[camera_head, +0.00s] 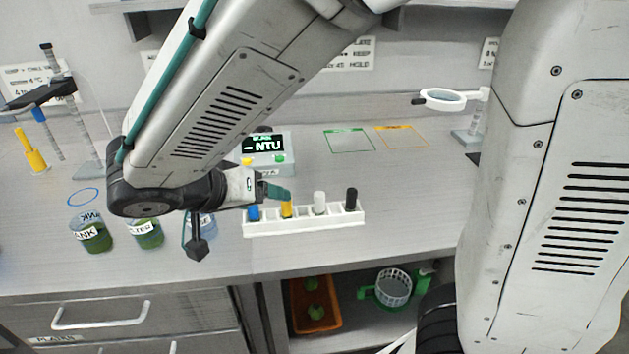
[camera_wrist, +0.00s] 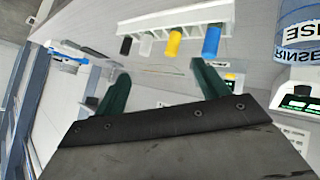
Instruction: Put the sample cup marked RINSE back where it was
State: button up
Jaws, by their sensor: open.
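The clear sample cup marked RINSE (camera_wrist: 300,28), with a bluish tint, is at the upper right of the wrist view, cut by the frame edge. In the head view a bluish cup (camera_head: 208,226) stands on the bench, mostly behind my wrist; its label is hidden there. An empty blue ring outline (camera_head: 83,197) is on the bench at the left. My gripper (camera_head: 277,192) is right of that cup, above the white rack, with its teal fingers. In the wrist view the fingers (camera_wrist: 160,88) are apart with nothing between them.
Two greenish labelled cups (camera_head: 91,233) (camera_head: 146,233) stand at the left. A white rack (camera_head: 305,226) holds blue, yellow, white and black vials. The NTU meter (camera_head: 268,160) is behind it. Green and orange marked squares (camera_head: 400,136) are empty; a magnifier (camera_head: 443,99) stands at the right.

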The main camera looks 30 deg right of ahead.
jog(key=s+d+r+n+g+y, duration=0.1)
jog(key=s+d+r+n+y, duration=0.1)
jog(key=s+d, duration=0.4)
jog(key=s+d+r+n+g+y, duration=0.1)
jog(key=s+d+n+y, duration=0.3)
jog(key=s, duration=0.7)
jog(key=d+r+y, duration=0.1)
jog(key=d+y, duration=0.1)
jog(key=y, duration=0.1)
jog(key=shift+d+r+n+g, duration=0.3)
jog(key=shift+d+r, duration=0.05)
